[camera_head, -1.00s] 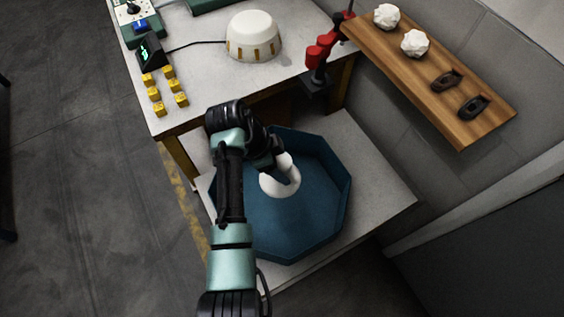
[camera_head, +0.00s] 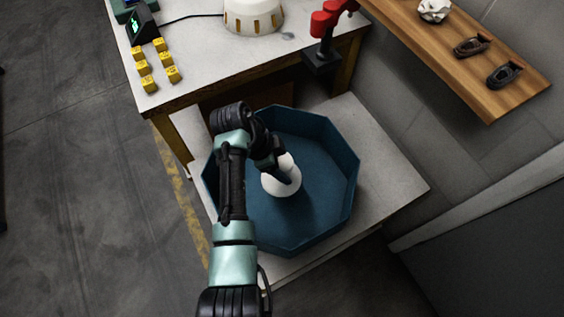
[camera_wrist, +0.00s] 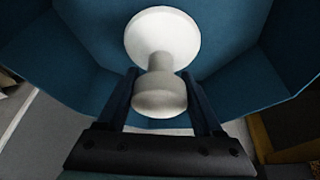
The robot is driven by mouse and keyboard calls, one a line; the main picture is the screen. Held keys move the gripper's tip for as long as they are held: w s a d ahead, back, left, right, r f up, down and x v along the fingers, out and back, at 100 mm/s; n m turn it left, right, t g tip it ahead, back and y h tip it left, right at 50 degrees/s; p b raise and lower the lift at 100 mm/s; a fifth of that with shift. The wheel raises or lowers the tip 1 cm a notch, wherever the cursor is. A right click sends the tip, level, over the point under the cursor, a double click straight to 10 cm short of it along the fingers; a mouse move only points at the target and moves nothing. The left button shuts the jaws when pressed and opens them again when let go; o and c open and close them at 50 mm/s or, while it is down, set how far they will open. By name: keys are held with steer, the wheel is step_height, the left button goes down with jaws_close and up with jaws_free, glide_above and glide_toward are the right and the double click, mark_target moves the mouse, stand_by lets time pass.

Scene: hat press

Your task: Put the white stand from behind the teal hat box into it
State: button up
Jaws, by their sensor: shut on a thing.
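The white stand (camera_head: 281,182) is inside the teal hat box (camera_head: 325,213), left of the middle of its floor in the head view. In the wrist view the stand (camera_wrist: 162,38) shows a round disc, a narrow neck and a rounded knob. My gripper (camera_wrist: 161,98) is shut on the knob, one finger on each side. In the head view my gripper (camera_head: 282,172) reaches down into the box, and the arm hides part of its left side. The stand looks upright; I cannot tell for sure whether its disc touches the box floor.
The box stands on a low white platform (camera_head: 392,185). Behind it is a workbench (camera_head: 205,70) with a white dome (camera_head: 253,14), a red-handled device (camera_head: 325,24) and several yellow blocks (camera_head: 142,67). A wooden shelf (camera_head: 455,61) is on the right wall.

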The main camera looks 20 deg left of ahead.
steer(key=shift+f+b, duration=2.05)
steer(key=shift+f, duration=1)
steer(key=shift+f, duration=0.35)
steer(key=o, duration=1.4)
steer(key=p+v, duration=0.1)
steer(key=v, duration=1.2)
steer(key=shift+p, duration=0.3)
steer(key=shift+a, duration=0.1)
